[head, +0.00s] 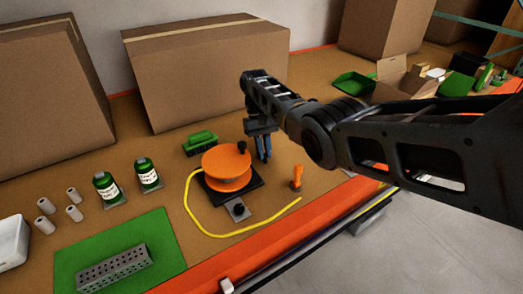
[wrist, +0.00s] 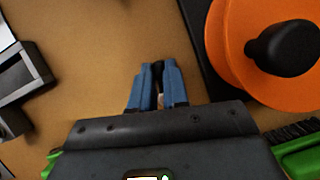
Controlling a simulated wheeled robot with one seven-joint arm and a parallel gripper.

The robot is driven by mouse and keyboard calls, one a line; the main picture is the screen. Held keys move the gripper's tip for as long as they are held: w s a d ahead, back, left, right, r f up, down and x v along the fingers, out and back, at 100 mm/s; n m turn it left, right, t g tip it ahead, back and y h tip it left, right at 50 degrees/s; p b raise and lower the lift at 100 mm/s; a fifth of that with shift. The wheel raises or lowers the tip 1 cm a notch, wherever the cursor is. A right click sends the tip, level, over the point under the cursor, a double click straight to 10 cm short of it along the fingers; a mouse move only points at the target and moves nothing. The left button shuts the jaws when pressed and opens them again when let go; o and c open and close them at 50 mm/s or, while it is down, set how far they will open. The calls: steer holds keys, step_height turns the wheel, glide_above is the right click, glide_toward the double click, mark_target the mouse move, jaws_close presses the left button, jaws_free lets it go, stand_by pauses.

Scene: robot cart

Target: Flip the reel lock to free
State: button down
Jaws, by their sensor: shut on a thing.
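The orange reel (head: 228,166) stands on a black base (head: 212,188) in the head view, with a black knob (head: 242,147) on its top. The reel also shows at the right of the wrist view (wrist: 238,65). My gripper (head: 264,156) points down just right of the reel, apart from it. In the wrist view its blue fingers (wrist: 158,72) are shut on a small dark thing, mostly hidden between the tips. A grey plate with a black knob (head: 238,209) sits at the base's front. I cannot tell which part is the reel lock.
A yellow cord (head: 190,208) curves around the reel's front. A small orange handle (head: 297,175) stands to its right and a green brush (head: 201,143) behind it. Two green bottles (head: 148,174) and a green mat (head: 165,250) are at left. Large boxes (head: 205,75) line the back.

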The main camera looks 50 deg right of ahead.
steer(key=shift+d+n+h, duration=0.3)
steer(key=shift+n+h, duration=0.2)
steer(key=shift+n, duration=0.6)
steer(key=c, duration=1.1)
jaws_free()
steer(key=shift+s, duration=0.1)
steer(key=shift+b+v, duration=0.5)
steer(key=shift+v, duration=3.4)
